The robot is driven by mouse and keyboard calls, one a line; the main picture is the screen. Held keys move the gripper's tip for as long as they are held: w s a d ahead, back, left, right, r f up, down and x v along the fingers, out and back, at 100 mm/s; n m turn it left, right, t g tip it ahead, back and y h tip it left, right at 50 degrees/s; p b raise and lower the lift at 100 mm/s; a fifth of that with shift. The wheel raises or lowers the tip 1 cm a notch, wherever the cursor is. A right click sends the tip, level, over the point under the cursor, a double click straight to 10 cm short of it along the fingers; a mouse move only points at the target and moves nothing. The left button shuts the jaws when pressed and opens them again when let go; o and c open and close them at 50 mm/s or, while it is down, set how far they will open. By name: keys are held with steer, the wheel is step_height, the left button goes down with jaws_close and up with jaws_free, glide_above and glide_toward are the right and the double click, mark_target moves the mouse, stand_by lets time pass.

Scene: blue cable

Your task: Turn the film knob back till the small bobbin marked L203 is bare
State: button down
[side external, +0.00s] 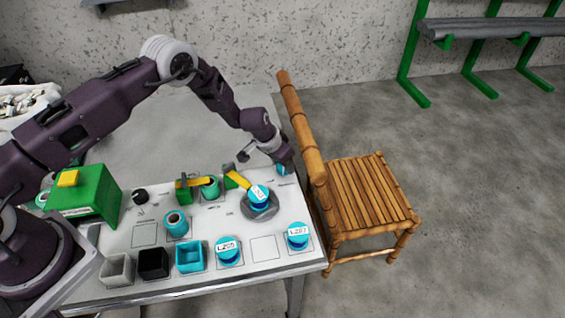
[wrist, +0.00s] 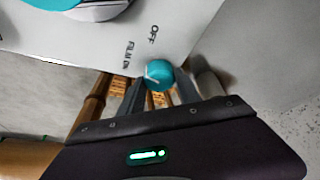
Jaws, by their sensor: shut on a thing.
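The film knob (wrist: 160,74) is a small teal dial with a white mark, beside printed "OFF" and "FILM ON" in the wrist view. My gripper (side external: 284,161) is shut on it at the plate's right end. The knob also shows partly in the side view (side external: 282,170). A blue bobbin (side external: 259,195) with a white label sits on a grey round disc left of the knob. Its label is too small to read surely. Two more labelled blue bobbins stand in front, one reading about L205 (side external: 228,252) and one at right (side external: 298,238) that may read L203 or L207.
A yellow arm (side external: 238,179) reaches to the disc's bobbin. A teal spool (side external: 176,224) and grey, black and blue open boxes (side external: 190,257) stand at left. A green block (side external: 84,196) is far left. A bamboo chair (side external: 366,195) stands close against the table's right edge.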

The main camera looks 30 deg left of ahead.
steer(key=shift+n+y, duration=0.4)
steer(key=shift+n, duration=0.5)
steer(key=c, duration=0.8)
jaws_free()
steer(key=shift+c, duration=0.2)
